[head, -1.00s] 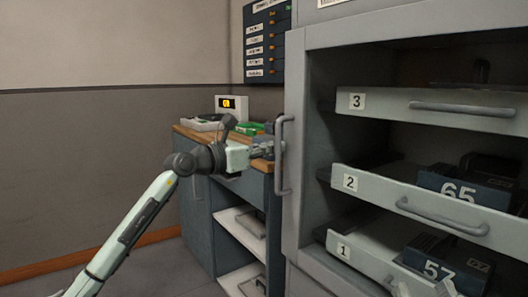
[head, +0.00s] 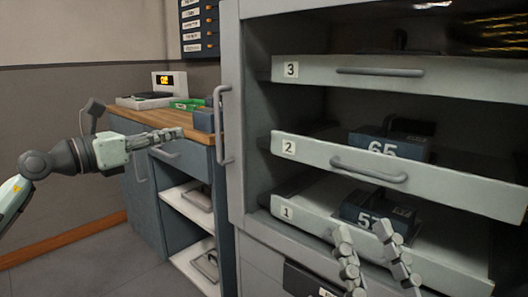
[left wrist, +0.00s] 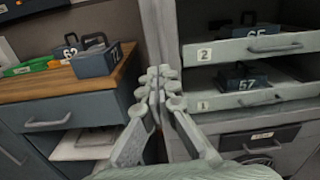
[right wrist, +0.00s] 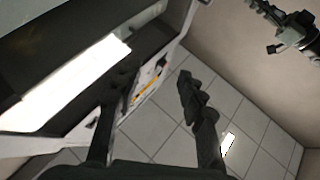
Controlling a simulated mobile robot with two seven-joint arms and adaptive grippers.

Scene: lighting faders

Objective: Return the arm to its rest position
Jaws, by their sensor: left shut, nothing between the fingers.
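My left gripper (head: 178,134) is shut and empty in the head view. It hangs in front of the wooden-topped bench, left of and apart from the cabinet's vertical door handle (head: 222,125). In the left wrist view my left gripper's fingertips (left wrist: 160,86) are together, with nothing between them. My right gripper (head: 363,234) shows at the bottom of the head view, in front of the lower drawers. Its fingers are apart and empty. In the right wrist view my right gripper's fingers (right wrist: 148,95) are also spread, above a tiled floor.
The grey cabinet (head: 232,60) has pulled-out drawers 3 (head: 390,75), 2 (head: 400,172) and 1 (head: 300,222). Dark cases 65 (head: 388,147) and 57 (head: 365,212) sit in drawers 2 and 1. The bench (head: 160,115) holds a display box (head: 165,82). Floor at left is clear.

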